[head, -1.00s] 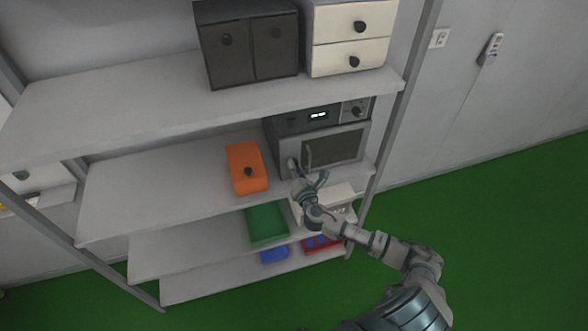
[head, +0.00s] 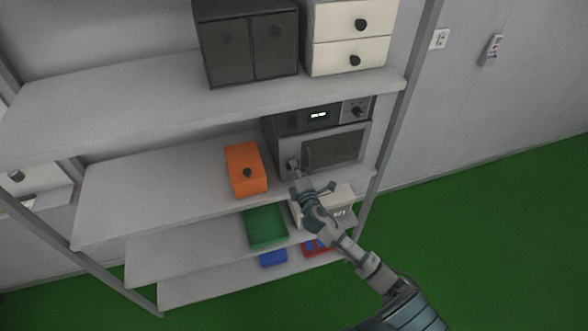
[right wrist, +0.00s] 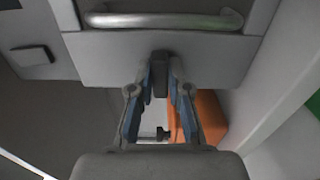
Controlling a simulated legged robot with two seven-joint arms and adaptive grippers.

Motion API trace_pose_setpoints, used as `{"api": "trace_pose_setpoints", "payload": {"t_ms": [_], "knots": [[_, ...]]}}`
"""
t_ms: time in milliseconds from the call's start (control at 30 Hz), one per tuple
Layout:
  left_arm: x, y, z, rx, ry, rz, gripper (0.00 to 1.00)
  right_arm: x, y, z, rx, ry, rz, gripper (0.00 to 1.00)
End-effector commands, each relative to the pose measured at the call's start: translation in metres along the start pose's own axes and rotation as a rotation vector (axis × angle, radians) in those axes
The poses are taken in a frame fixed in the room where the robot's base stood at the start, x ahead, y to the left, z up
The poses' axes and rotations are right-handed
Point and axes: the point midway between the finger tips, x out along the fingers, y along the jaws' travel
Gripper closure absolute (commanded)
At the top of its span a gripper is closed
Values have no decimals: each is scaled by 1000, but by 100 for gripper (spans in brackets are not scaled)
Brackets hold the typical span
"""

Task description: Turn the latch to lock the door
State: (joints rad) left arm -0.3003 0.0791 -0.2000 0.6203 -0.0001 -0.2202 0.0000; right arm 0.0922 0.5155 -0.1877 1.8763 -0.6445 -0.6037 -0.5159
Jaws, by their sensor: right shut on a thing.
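A grey oven-like box (head: 272,155) with a dark-windowed door (head: 338,148) stands on the middle shelf. The door looks shut. Its bar handle shows in the right wrist view (right wrist: 162,19). The latch (right wrist: 161,64) is a small dark piece at the edge of the door panel, between my fingertips. My right gripper (right wrist: 161,82) is shut on it, and its fingers hide part of it. In the head view my right gripper (head: 297,170) is at the left side of the door front and covers the latch area. My left gripper is not in view.
An orange box (head: 245,170) sits just left of the oven, close to my right gripper. A green tray (head: 266,226), a white box (head: 338,200), and blue (head: 273,258) and red bins (head: 316,249) lie below. A shelf post (head: 408,75) stands at right.

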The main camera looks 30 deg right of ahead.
Motion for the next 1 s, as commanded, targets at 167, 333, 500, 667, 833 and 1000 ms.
{"api": "trace_pose_setpoints", "payload": {"t_ms": [167,333,500,667,833,1000], "knots": [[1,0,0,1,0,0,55,1,1,3,50,-7,2,100],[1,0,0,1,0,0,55,1,0,3,70,-7,1,100],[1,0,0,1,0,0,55,1,0,3,73,-7,1,100],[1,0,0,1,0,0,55,1,0,3,73,-6,0,100],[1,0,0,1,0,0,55,1,0,2,73,-5,0,58],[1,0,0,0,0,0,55,0,0,1,73,-3,0,58]]}}
